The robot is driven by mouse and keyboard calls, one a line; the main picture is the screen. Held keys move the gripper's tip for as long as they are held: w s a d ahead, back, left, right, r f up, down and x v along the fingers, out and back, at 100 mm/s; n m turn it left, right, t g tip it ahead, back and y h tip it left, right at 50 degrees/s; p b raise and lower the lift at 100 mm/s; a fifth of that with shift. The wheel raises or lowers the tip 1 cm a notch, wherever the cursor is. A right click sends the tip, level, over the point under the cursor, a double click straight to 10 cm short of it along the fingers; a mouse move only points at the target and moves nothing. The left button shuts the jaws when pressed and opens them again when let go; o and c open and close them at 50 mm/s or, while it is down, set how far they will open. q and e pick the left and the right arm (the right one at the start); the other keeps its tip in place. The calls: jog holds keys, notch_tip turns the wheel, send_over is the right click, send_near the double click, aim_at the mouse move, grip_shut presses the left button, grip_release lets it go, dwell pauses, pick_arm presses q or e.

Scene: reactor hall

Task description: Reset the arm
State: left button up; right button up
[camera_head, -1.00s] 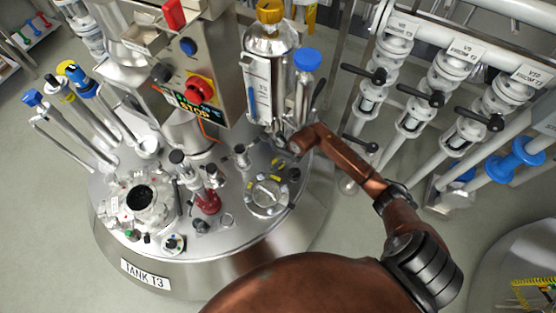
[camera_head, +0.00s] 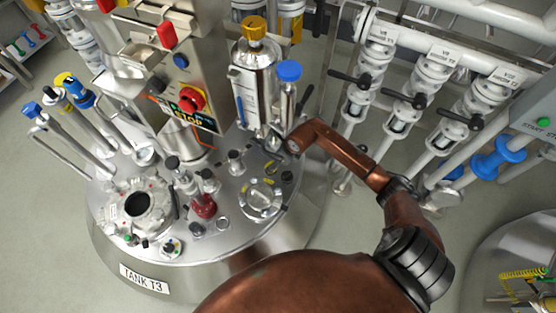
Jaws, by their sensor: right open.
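My right arm (camera_head: 350,158), copper-brown with dark joints, reaches in from the lower right over tank T3 (camera_head: 235,248). Its end bends down beside the cylinders on the tank's top. My right gripper (camera_head: 273,142) is small and partly hidden there, near the foot of the blue-capped cylinder (camera_head: 288,88). It is open, and I see nothing held in it. I cannot tell whether it touches the tank fittings. My left gripper is not in view.
A control box with a red knob (camera_head: 190,99) and a yellow-capped cylinder (camera_head: 254,75) stand on the tank. White valves with black handles (camera_head: 400,98) line the right. Grey floor (camera_head: 355,245) shows between.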

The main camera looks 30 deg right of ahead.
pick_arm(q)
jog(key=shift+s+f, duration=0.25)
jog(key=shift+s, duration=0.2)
pick_arm(e)
jog(key=shift+s+r, duration=0.2)
jog(key=shift+r, duration=0.2)
